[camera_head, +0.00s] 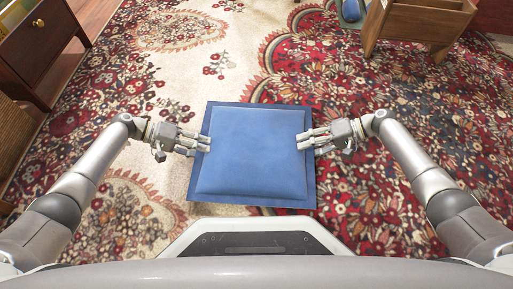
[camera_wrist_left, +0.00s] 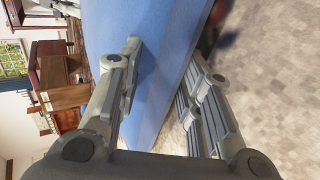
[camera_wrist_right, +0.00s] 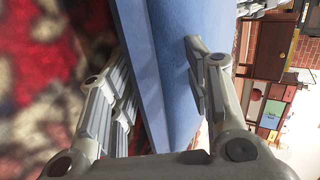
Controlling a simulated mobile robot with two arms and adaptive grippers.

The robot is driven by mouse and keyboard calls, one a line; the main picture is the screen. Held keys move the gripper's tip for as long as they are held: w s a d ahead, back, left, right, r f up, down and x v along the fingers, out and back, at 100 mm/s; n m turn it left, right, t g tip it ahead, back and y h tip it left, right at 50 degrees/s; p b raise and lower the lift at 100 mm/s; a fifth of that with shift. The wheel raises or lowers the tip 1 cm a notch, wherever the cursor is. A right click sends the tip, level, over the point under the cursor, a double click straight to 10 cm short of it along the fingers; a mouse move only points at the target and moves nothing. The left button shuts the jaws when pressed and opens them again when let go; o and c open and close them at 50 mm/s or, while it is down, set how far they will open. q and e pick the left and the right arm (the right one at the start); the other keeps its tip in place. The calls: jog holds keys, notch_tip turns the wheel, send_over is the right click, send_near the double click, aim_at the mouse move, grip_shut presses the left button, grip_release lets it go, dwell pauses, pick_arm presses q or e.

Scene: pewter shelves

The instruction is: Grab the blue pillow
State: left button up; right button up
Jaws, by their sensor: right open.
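The blue pillow (camera_head: 252,152) is square with a flat border and is in front of me, between my two hands. My left gripper (camera_head: 203,142) is at its left edge. In the left wrist view the pillow (camera_wrist_left: 165,45) passes between the spread fingers (camera_wrist_left: 160,85), one over its face and one behind its edge; I cannot tell whether they press on it. My right gripper (camera_head: 304,140) is open at the right edge. In the right wrist view the pillow (camera_wrist_right: 160,50) lies between its fingers (camera_wrist_right: 158,85). The pillow's underside is hidden in the head view.
A patterned red and cream rug (camera_head: 400,110) covers the floor around the pillow. A wooden cabinet (camera_head: 40,45) stands at the upper left and a wooden piece of furniture (camera_head: 420,22) at the upper right.

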pick_arm(q)
grip_shut()
pick_arm(e)
jog(key=c, duration=0.7)
grip_shut()
pick_arm(q)
jog(key=shift+r, duration=0.1)
pick_arm(e)
jog(key=shift+r, duration=0.1)
